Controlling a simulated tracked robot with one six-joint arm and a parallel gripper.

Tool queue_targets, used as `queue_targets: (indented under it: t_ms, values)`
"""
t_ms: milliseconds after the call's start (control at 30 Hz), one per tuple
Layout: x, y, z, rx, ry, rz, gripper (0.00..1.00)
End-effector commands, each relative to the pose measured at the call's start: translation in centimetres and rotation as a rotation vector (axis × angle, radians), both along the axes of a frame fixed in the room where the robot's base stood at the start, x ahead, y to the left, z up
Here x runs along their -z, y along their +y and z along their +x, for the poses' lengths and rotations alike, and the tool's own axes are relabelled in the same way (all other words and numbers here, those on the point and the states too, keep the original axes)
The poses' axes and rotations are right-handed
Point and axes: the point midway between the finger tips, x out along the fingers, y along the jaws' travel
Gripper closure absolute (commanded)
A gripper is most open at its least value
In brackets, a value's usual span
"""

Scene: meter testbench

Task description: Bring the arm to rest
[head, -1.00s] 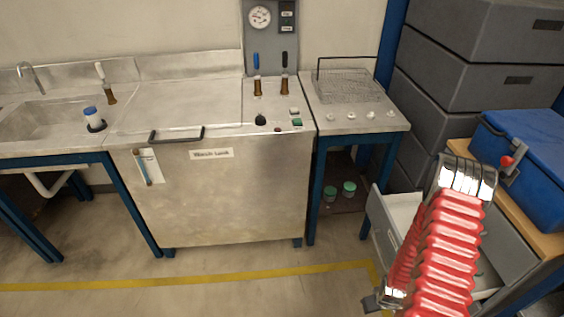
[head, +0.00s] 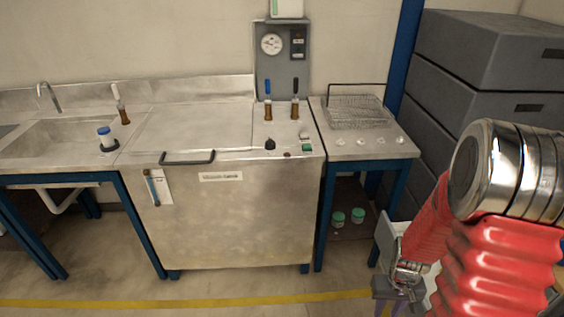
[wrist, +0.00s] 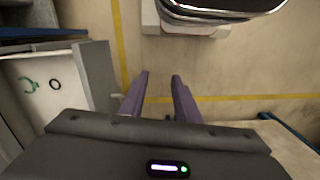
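My arm, with red ribbed sleeves and a silver joint, is bent at the right of the head view. My gripper (wrist: 161,76) shows in the wrist view as two purple fingers set apart, with bare floor between them. It is open and holds nothing. In the head view only a little of its purple fingers (head: 398,307) shows at the bottom edge, low in front of the bench.
An open drawer (wrist: 88,75) holding a green ring and a black ring lies left of my fingers in the wrist view. The steel test bench (head: 235,225), side table (head: 345,152) and grey crates (head: 450,85) stand behind. The floor (head: 230,285) in front is clear.

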Motion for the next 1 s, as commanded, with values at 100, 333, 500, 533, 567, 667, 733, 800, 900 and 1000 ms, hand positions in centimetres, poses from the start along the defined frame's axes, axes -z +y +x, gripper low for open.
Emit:
queue_targets:
  t_ms: [100, 333, 500, 533, 567, 667, 733, 800, 900, 1000]
  values:
    - [-2.9, 0.9, -0.3, 0.019, 0.003, -0.003, 0.71]
    - [-7.9, 2.7, -1.3, 0.051, 0.006, -0.003, 0.71]
    - [-11.4, 4.1, -2.2, 0.067, -0.003, -0.004, 0.71]
    - [-12.0, 4.3, -2.4, 0.069, -0.005, -0.004, 0.71]
    - [-12.5, 4.6, -2.5, 0.071, -0.008, -0.004, 0.71]
    - [-14.4, 5.4, -3.2, 0.074, -0.018, -0.004, 0.71]
    - [-15.7, 5.9, -3.5, 0.074, -0.028, -0.006, 0.71]
    - [-16.9, 6.5, -3.9, 0.073, -0.042, -0.005, 0.71]
    - [-18.6, 7.3, -4.5, 0.069, -0.062, -0.005, 0.71]
    - [-20.3, 8.0, -5.1, 0.062, -0.089, -0.006, 0.71]
